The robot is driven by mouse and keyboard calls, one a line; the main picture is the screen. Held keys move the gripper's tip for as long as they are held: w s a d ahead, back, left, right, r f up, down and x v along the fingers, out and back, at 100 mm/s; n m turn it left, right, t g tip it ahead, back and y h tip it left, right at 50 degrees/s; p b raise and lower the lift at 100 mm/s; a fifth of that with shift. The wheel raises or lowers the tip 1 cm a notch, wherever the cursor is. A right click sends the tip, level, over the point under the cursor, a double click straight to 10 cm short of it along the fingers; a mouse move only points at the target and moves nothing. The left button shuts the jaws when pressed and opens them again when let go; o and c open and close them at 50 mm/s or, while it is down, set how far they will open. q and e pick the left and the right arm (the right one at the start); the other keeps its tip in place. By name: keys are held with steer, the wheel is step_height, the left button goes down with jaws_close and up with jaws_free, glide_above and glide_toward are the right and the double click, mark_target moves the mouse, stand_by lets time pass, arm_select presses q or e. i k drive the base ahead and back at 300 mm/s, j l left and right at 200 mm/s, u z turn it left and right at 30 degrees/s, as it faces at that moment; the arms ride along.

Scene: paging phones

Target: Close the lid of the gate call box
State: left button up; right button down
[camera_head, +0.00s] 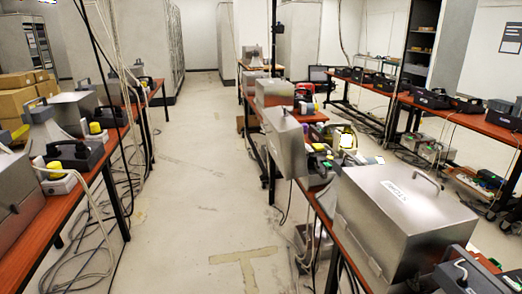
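Several silver metal boxes stand on the tables, and I cannot read their labels well enough to tell which is the gate call box. A large silver box (362,217) with a handle and a small white label on top stands at the right front; its top looks shut. Just behind it, a silver panel (284,142) stands upright at the table's left edge, like an opened lid, with small coloured items (320,160) to its right. A further silver box (274,93) stands behind that. Neither of my grippers is in view.
A left table (36,235) carries grey boxes and dark devices with yellow parts. The aisle floor (190,190) between the tables is clear, apart from cables (85,265) along the left. Another table (470,122) with dark devices runs along the right.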

mark_target(285, 135)
steer(key=i+j+z, duration=0.1)
steer(key=i+z, duration=0.2)
steer(key=i+j+z, duration=0.1)
steer(key=z, duration=0.2)
steer(key=i+j+z, duration=0.35)
steer(key=j, duration=0.3)
steer(key=i+j+z, duration=0.2)
steer(key=i+j, duration=0.15)
steer(key=j, duration=0.2)
steer(key=i+j, duration=0.15)
steer(key=j, duration=0.25)
steer(key=i+j+z, duration=0.1)
steer(key=j, duration=0.25)
steer(key=i+j, duration=0.25)
steer(key=j, duration=0.15)
steer(key=i+j, duration=0.15)
steer(key=j, duration=0.25)
steer(key=i+j+z, duration=0.1)
steer(key=j, duration=0.3)
